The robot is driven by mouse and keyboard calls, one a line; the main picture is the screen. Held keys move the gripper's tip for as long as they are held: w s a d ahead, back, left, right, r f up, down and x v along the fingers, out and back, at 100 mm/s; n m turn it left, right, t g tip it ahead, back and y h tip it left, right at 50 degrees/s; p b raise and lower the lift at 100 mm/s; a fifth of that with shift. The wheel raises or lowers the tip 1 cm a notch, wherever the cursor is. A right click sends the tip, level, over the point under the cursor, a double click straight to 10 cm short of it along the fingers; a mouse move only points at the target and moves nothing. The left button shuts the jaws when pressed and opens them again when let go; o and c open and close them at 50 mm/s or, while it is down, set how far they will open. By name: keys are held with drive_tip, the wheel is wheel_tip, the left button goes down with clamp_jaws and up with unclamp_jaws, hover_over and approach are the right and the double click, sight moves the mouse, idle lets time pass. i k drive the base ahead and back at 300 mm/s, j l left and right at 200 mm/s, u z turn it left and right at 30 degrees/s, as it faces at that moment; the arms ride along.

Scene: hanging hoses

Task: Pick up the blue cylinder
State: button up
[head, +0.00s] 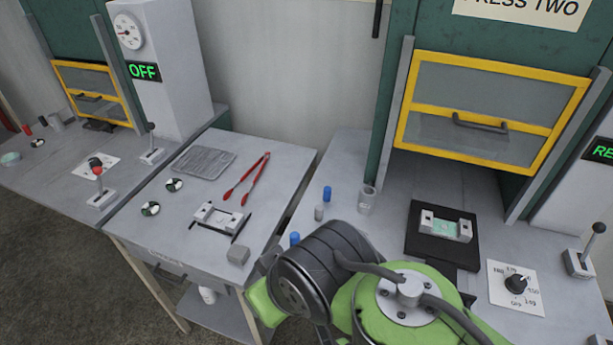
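A small blue cylinder (327,193) stands upright near the left edge of the right-hand bench. A second blue piece (294,239) is nearer to me on the same edge, partly hidden by my arm. A small grey cylinder (319,212) stands between the two. My green and black arm fills the bottom middle of the head view, nearer to me than the blue pieces. My gripper cannot be made out in this view, and nothing is seen touching the far blue cylinder.
A clear cup (367,199) stands right of the far blue cylinder. A black plate (416,241) with a metal fixture (446,225) lies farther right, below a yellow-framed guard (490,115). A gap separates the benches.

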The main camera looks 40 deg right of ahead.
sight(327, 190)
drive_tip(key=z, duration=1.3)
